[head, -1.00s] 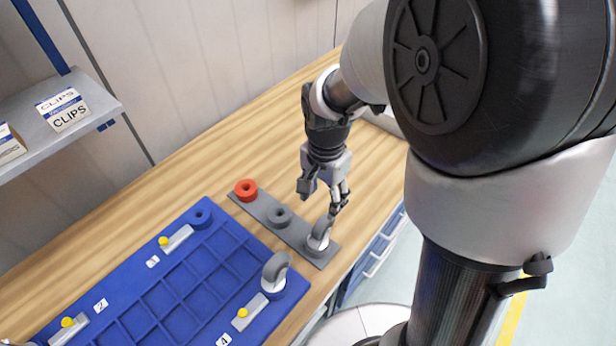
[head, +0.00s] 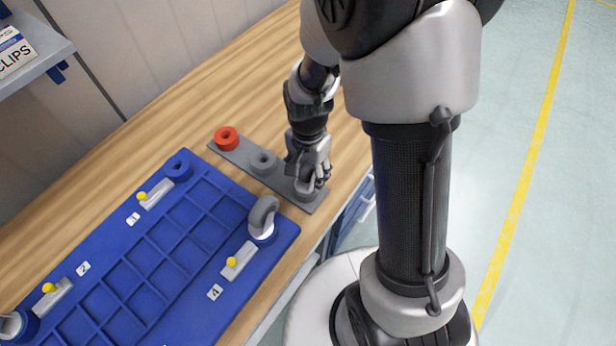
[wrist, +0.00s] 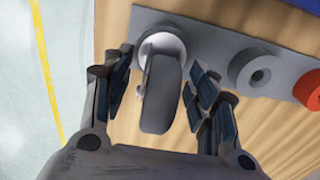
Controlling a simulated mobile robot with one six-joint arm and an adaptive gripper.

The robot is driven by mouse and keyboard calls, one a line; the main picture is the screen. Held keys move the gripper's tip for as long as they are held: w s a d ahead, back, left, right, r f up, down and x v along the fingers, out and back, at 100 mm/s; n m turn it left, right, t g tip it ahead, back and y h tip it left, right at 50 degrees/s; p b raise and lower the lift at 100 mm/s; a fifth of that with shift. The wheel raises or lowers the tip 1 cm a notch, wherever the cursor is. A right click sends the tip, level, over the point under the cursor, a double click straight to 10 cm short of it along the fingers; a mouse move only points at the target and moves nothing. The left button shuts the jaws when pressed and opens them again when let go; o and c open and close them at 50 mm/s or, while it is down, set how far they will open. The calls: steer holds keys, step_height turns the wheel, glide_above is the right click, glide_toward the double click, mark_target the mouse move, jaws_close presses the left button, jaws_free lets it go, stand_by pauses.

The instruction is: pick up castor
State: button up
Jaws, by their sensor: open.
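The castor (wrist: 160,100), with a grey wheel and a pale round top, stands at the end of the grey plate (head: 240,155). In the head view my gripper (head: 310,172) is lowered over it and hides most of it. In the wrist view my gripper (wrist: 160,78) is open, with one finger on each side of the castor's wheel. A gap shows on both sides of the wheel. Contact lower down cannot be told.
The plate also has an empty grey ring (head: 263,160) and a red ring (head: 226,138). A blue gridded tray (head: 205,175) lies beside it, holding another castor (head: 262,220) at its near right corner. Bare wooden worktop (head: 190,105) lies behind. A shelf (head: 45,55) hangs at upper left.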

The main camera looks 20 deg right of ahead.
steer(key=shift+f, duration=0.4)
steer(key=shift+r, duration=0.1)
steer(key=shift+c, duration=0.5)
jaws_close()
